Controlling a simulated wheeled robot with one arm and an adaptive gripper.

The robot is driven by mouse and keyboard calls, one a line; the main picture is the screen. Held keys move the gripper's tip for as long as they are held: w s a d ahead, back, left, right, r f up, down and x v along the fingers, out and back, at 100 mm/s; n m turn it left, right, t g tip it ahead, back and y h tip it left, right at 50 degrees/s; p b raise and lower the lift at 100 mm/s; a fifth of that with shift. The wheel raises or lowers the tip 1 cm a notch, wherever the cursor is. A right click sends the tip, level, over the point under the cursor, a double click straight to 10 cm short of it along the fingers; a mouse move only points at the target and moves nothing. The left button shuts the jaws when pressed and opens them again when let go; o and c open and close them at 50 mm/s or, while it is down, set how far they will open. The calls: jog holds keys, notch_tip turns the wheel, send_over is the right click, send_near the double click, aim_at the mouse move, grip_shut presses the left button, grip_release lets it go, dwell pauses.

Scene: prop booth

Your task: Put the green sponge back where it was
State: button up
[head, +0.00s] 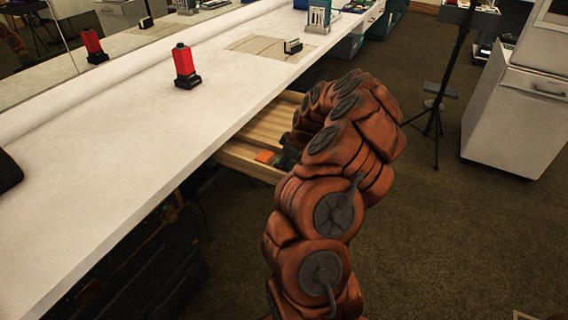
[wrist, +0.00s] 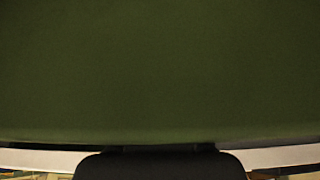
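A large dark green surface, the green sponge (wrist: 160,70), fills nearly all of the wrist view, very close to the camera. A dark finger part of my gripper (wrist: 160,163) meets its lower edge, and the sponge looks held. The other finger is hidden behind the sponge. In the head view my gripper (head: 288,156) is a small dark shape at the open wooden drawer (head: 240,165) under the counter, mostly hidden by my arm. The sponge cannot be made out there.
An orange block (head: 265,157) is in the drawer, left of my gripper. The white counter (head: 120,140) overhangs the drawer. It bears a red device (head: 184,66) and a mat (head: 262,46). A tripod (head: 440,95) and a white cabinet (head: 515,115) stand right; carpet between is clear.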

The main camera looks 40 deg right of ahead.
jog(key=shift+o, duration=1)
jog(key=shift+r, duration=0.1)
jog(key=shift+r, duration=0.2)
jog(key=v, duration=1.2)
jog(key=s+a+r+n+g+y, duration=0.1)
jog(key=a+r, duration=0.3)
jog(key=a, duration=0.9)
jog(key=s+a+r+g, duration=0.1)
jog(key=a+r+g, duration=0.15)
jog(key=a, duration=1.15)
jog(key=s+a+g, duration=0.1)
jog(key=s+a, duration=0.8)
jog(key=s+a+f+m+g+h, duration=0.1)
jog(key=s+m, duration=0.1)
jog(key=s, duration=0.6)
jog(key=s+a+f+m+g+h, duration=0.1)
jog(key=s+m+g, duration=0.1)
jog(key=s, duration=0.6)
jog(key=shift+s+a+f, duration=0.15)
jog(key=shift+s+a, duration=0.05)
jog(key=shift+a, duration=0.05)
